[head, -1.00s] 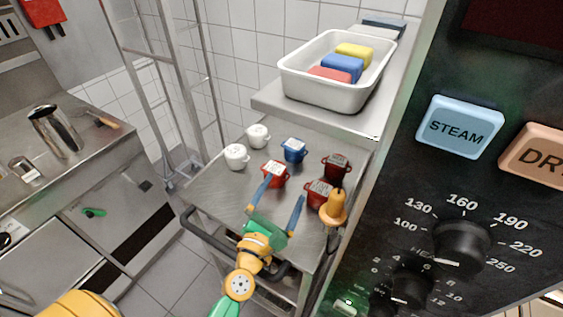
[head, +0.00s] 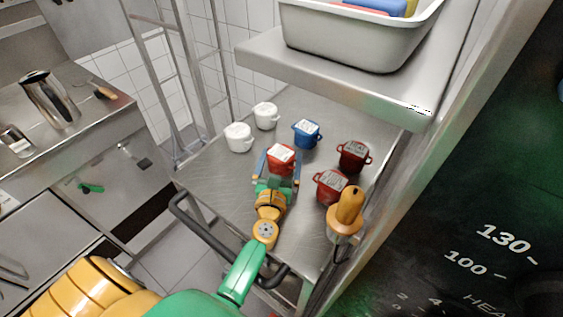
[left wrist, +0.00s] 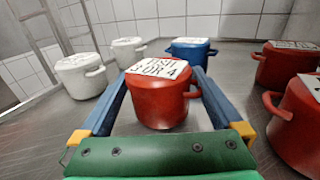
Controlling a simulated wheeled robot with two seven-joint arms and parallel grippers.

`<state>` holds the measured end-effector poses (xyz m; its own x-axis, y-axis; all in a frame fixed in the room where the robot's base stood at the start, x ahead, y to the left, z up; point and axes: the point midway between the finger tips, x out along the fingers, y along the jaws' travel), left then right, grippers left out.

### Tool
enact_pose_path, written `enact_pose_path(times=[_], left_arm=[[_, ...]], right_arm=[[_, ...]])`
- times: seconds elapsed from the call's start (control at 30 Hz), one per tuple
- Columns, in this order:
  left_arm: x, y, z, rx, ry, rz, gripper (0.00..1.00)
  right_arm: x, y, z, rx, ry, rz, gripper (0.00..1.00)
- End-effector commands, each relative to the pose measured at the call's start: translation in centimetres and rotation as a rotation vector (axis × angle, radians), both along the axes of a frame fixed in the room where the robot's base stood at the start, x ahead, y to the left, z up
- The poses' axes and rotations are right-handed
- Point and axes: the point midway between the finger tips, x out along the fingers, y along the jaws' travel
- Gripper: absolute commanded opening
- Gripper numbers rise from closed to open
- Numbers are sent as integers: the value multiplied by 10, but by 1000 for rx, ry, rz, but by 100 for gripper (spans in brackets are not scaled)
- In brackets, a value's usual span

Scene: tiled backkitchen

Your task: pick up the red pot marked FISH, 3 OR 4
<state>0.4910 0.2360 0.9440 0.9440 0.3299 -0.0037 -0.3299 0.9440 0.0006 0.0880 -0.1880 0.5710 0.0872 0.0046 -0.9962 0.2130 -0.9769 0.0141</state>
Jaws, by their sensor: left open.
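A bright red pot (head: 281,158) with a white lid label stands on the steel trolley. In the left wrist view the red pot (left wrist: 160,100) shows "3 OR 4" on the label's second line; the first word is blurred. My left gripper (head: 279,170) is open, its two blue fingers reaching along either side of this pot. In the left wrist view a gap shows between the pot and the fingers. The pot sits upright on the trolley top. My right gripper is not in view.
Two white pots (head: 239,137) and a blue pot (head: 307,134) stand behind. A dark red pot (head: 353,155) and another red pot (head: 330,185) stand to the right, near an orange-handled object (head: 348,208). A steel shelf (head: 330,68) with a white tub (head: 360,48) overhangs the back.

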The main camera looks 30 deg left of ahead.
Motion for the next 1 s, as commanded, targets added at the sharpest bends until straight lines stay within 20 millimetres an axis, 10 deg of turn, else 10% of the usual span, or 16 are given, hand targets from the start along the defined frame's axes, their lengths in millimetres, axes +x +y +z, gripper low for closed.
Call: enact_pose_path(times=[0.27, 0.6, 1.0], left_arm=[[6, 2, 0, 0, 1, 0, 100], [6, 2, 0, 0, 0, 0, 11], [6, 2, 34, -1, -1, 1, 11]], right_arm=[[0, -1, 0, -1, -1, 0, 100], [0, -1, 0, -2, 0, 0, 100], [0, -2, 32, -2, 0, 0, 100]])
